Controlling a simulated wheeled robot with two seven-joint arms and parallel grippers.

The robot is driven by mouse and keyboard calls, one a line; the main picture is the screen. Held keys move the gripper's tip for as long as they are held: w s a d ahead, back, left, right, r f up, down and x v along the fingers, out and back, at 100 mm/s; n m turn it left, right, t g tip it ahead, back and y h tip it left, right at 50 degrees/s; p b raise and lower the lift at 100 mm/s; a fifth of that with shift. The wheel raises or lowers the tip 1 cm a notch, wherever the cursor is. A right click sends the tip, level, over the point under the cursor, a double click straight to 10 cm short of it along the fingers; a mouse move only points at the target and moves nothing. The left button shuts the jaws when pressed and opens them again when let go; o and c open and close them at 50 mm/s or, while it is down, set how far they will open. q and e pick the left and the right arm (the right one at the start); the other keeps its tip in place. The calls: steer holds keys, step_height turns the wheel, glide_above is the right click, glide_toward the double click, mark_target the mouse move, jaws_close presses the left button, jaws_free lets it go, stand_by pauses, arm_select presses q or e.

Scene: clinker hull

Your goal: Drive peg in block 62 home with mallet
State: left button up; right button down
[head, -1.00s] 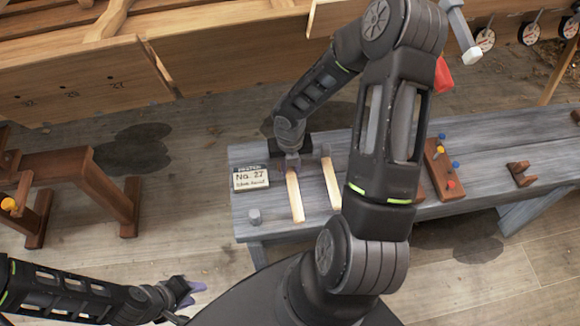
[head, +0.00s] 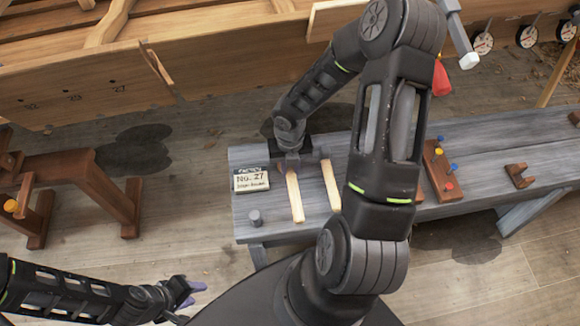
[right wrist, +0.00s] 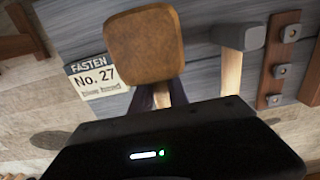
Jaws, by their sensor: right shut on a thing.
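My right gripper (head: 290,165) is at the left part of the grey bench, shut on a mallet (right wrist: 145,48). The mallet has a brown, squarish wooden head in the right wrist view, and its pale handle (head: 295,198) slants over the bench in the head view. The dark fingers (right wrist: 168,97) are just below the head. My left gripper (head: 188,292) has purple fingers, apart and empty, over the floor at lower left. A card (head: 250,178) on the bench reads No. 27. I cannot make out a block marked 62 or its peg.
A second hammer (right wrist: 238,35) with a grey head and pale handle (head: 331,185) lies right of the mallet. A grey cylinder (head: 255,217) stands near the bench's front left. A brown rack (head: 437,168) holds coloured pegs. The plank hull (head: 60,85) spans the back; a trestle (head: 85,185) stands left.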

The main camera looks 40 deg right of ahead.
steer(key=shift+r, duration=0.1)
stand_by(0.3)
step_height(320, 180, up, 8)
steer(key=p, duration=0.8)
steer(key=shift+r, duration=0.1)
steer(key=c, duration=1.8)
jaws_free()
jaws_close()
